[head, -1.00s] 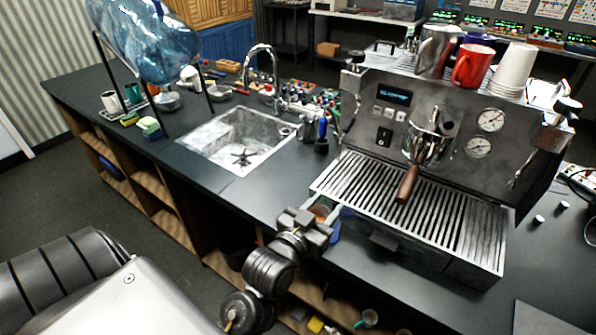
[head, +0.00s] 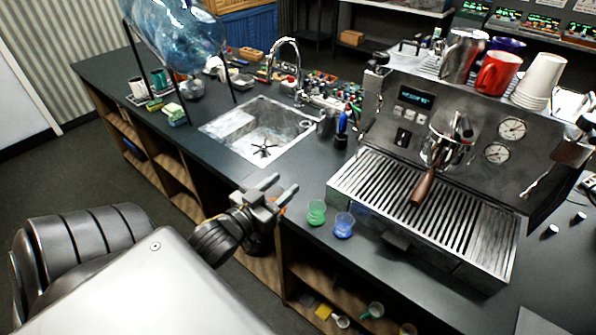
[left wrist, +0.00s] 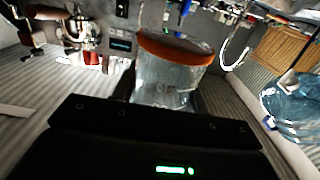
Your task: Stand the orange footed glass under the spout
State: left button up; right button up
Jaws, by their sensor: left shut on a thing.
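My left gripper (head: 281,187) is shut on the orange footed glass and holds it by the counter's front edge, left of the coffee machine. In the left wrist view the glass (left wrist: 172,75) is clear with an orange band, between the fingers. In the head view the gripper hides nearly all of it. The coffee machine (head: 400,128) stands on the counter at right. Its spout area, under the portafilter (head: 436,152), is above the slatted drip tray (head: 400,195). No glass stands on that tray. My right gripper is not in view.
A green glass (head: 316,212) and a blue glass (head: 343,225) stand on the counter before the drip tray's left corner. The sink (head: 235,125) and tap (head: 290,60) are behind my gripper. Cups, including a red one (head: 497,73), stand on the machine.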

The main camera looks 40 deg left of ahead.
pick_arm(q)
jog(key=w+a+f+b, duration=0.1)
jog(key=w+f+b, duration=0.2)
jog(key=w+b, duration=0.1)
jog(key=w+a+f+b, duration=0.1)
jog(key=w+f+b, duration=0.1)
jog(key=w+b, duration=0.2)
jog(key=w+a+f+b, duration=0.2)
jog(key=w+f+b, duration=0.1)
jog(key=w+b, duration=0.1)
jog(key=shift+w+f+b, duration=0.1)
jog(key=shift+f+b, duration=0.25)
jog(key=shift+b, duration=0.4)
jog(key=f, duration=0.1)
jog(key=w+f+p, duration=0.1)
jog(key=f, duration=0.1)
jog(key=shift+a+f, duration=0.2)
jog(key=shift+f, duration=0.1)
jog(key=shift+s+f, duration=0.1)
jog(key=shift+f, duration=0.05)
jog(key=shift+f, duration=0.2)
jog(key=o, duration=1.1)
